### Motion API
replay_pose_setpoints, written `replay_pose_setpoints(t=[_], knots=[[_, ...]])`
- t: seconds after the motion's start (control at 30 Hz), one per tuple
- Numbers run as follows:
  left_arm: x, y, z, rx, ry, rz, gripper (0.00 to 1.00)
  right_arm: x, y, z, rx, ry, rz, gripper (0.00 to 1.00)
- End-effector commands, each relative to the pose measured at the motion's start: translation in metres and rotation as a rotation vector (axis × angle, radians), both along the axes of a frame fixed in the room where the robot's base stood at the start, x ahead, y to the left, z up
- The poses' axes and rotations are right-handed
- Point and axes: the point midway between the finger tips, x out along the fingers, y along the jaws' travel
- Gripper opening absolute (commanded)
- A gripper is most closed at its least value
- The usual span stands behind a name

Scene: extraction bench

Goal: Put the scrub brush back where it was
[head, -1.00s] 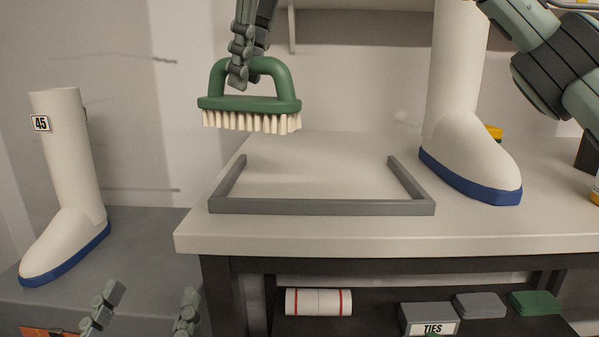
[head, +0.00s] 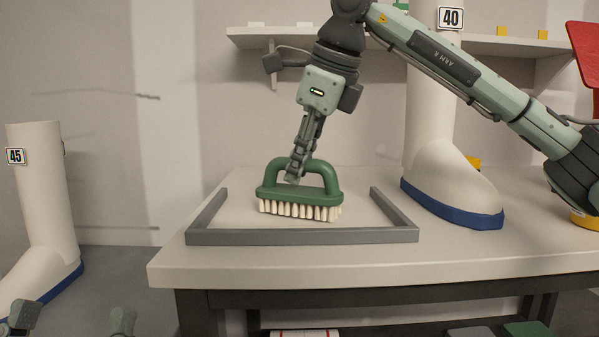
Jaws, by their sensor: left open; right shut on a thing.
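The scrub brush (head: 299,200) has a green body with an arched handle and pale bristles pointing down. My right gripper (head: 295,176) is shut on its handle, its arm reaching in from the right. The brush is inside the outline of the grey three-sided frame (head: 300,236) on the bench top, slightly tilted. I cannot tell whether its bristles touch the surface. My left gripper (head: 70,322) is open and empty at the lower left, only its fingertips showing, in front of the boot marked 45.
A white boot marked 40 (head: 445,180) with a blue sole stands right of the frame on the bench (head: 250,268). Another white boot marked 45 (head: 42,190) stands at the left on a lower grey surface. A wall shelf (head: 400,41) runs behind my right arm.

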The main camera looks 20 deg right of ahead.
Motion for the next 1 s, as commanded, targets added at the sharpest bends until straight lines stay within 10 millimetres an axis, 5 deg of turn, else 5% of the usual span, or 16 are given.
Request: replay_pose_setpoints(t=[0.27, 0.3, 0.43, 0.77, 1.0], knots=[[-0.003, 0.002, 0.003, -0.008, -0.026, 0.002, 0.73, 0.0, 0.0, -0.006, 0.002, -0.001, 0.0, 0.0], [-0.003, 0.002, 0.003, -0.007, -0.025, 0.002, 0.73, 0.0, 0.0, -0.006, 0.001, -0.001, 0.0, 0.21], [-0.003, 0.002, 0.003, -0.007, -0.025, 0.002, 0.73, 0.0, 0.0, -0.006, 0.001, -0.001, 0.0, 0.37], [-0.003, 0.002, 0.003, -0.007, -0.024, 0.002, 0.73, -0.001, 0.0, -0.003, 0.002, -0.002, -0.001, 0.38], [0.006, -0.004, -0.004, 0.019, 0.064, -0.006, 0.73, -0.014, -0.005, 0.03, 0.003, -0.005, 0.0, 0.38]])
